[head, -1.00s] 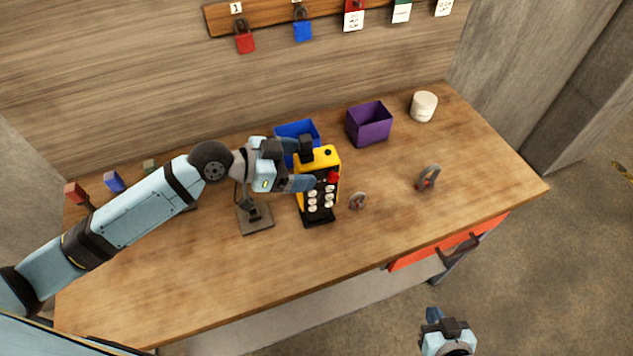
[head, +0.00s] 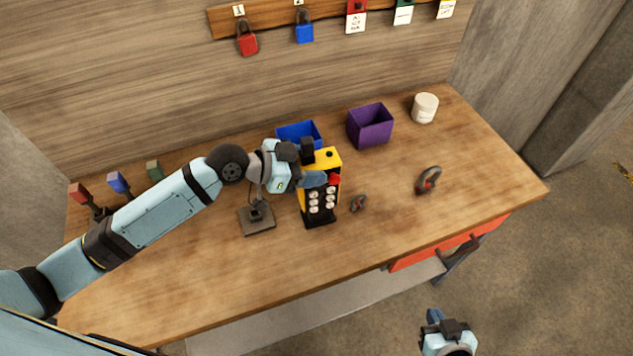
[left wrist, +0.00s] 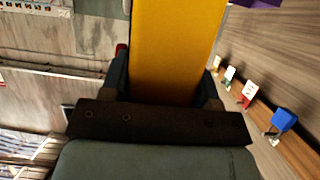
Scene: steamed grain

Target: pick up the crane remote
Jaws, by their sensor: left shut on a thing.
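The crane remote (head: 321,205) is a yellow and black box with a red button and several pale buttons. It stands upright in the middle of the wooden table in the head view. My left gripper (head: 311,166) is shut on its upper part, with a finger to either side. In the left wrist view the remote's yellow body (left wrist: 175,50) fills the space between the fingers. I cannot tell whether the remote's base touches the table. My right gripper (head: 440,326) is low in the head view, in front of the table and away from the remote; its jaw opening is unclear.
A grey stand (head: 257,218) is just left of the remote. Behind are a blue bin (head: 298,132), a purple bin (head: 370,127) and a white jar (head: 425,108). The table's front is clear.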

